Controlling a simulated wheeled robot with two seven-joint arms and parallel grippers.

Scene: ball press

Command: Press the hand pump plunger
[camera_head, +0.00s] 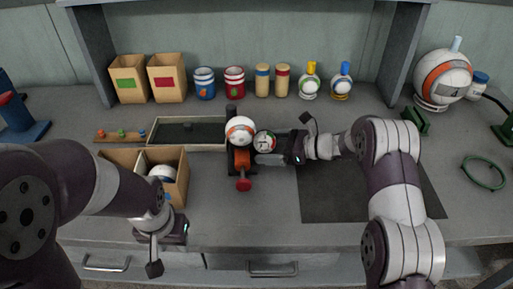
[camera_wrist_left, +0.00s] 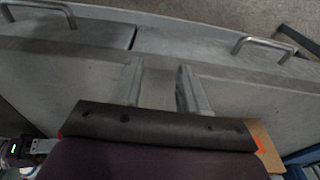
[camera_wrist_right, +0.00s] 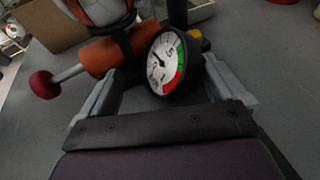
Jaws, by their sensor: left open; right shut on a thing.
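The hand pump has an orange body (camera_head: 241,161) and a red plunger knob (camera_head: 243,184) that points toward the front of the counter. A round gauge (camera_head: 265,142) sits beside it, and a white and orange ball (camera_head: 239,129) is at its far end. In the right wrist view the orange body (camera_wrist_right: 101,57), red knob (camera_wrist_right: 44,84) and gauge (camera_wrist_right: 167,62) show close up. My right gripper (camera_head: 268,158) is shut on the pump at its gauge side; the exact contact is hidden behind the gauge. My left gripper (camera_wrist_left: 160,82) is open and empty near the counter's front edge, apart from the pump.
A cardboard box (camera_head: 177,160) holding a ball stands left of the pump, beyond my left gripper. A shallow tray (camera_head: 190,147) lies behind. Bins, cans and bottles line the back. A large ball (camera_head: 443,77) and a green ring (camera_head: 483,172) are at right. Counter before the knob is clear.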

